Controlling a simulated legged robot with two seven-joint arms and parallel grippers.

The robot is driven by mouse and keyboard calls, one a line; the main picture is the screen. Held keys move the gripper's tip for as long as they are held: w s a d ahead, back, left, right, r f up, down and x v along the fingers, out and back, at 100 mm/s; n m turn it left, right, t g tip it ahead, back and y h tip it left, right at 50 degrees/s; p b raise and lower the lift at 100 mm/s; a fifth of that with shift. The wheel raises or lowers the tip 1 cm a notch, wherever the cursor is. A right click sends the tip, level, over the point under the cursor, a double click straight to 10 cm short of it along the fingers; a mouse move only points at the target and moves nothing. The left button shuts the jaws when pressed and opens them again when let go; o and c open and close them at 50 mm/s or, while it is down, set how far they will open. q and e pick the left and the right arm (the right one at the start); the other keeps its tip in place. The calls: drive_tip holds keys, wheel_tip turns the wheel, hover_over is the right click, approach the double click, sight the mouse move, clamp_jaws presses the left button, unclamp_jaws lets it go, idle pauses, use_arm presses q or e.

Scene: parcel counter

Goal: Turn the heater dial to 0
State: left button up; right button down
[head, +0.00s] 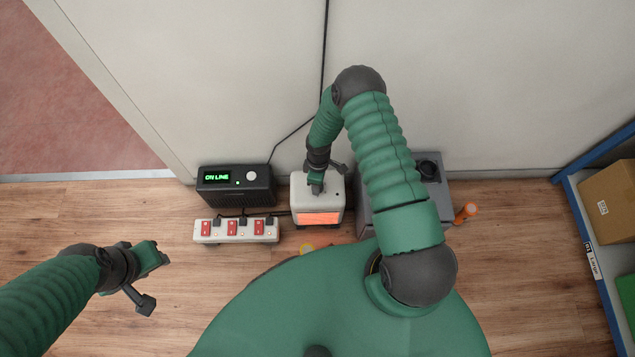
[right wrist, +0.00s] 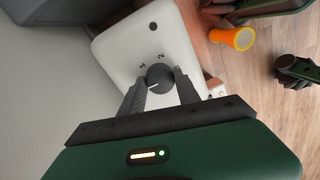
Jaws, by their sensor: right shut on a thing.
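The heater (head: 305,187) is a small white box with a glowing orange front, on the floor by the wall. In the right wrist view its white top (right wrist: 122,52) carries a dark round dial (right wrist: 159,78) with a light pointer line. The marks 1 and 2 show beside the dial; no 0 is visible. The pointer is toward the 1 side, but its exact setting is hard to read. My right gripper (right wrist: 160,88) is shut on the dial from above. My left gripper (head: 150,277) is empty above the floor at the left, its jaw opening unclear.
A power strip (head: 210,239) with red switches lies left of the heater. Behind it stands a black box (head: 237,197) reading ON LINE. A grey box (head: 437,185) stands right of the heater, with an orange cylinder (head: 467,212) beside it. A blue shelf (head: 590,255) holds cartons at the right.

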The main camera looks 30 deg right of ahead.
drive_tip(key=c, duration=0.9)
unclamp_jaws()
drive_tip(key=r+p, duration=0.2)
drive_tip(key=r, duration=0.3)
drive_tip(key=r+p, duration=0.2)
drive_tip(key=r, duration=0.4)
drive_tip(key=r+p, duration=0.3)
drive_tip(key=r, duration=0.2)
drive_tip(key=shift+w+d+r, duration=0.35)
drive_tip(key=shift+d, duration=0.05)
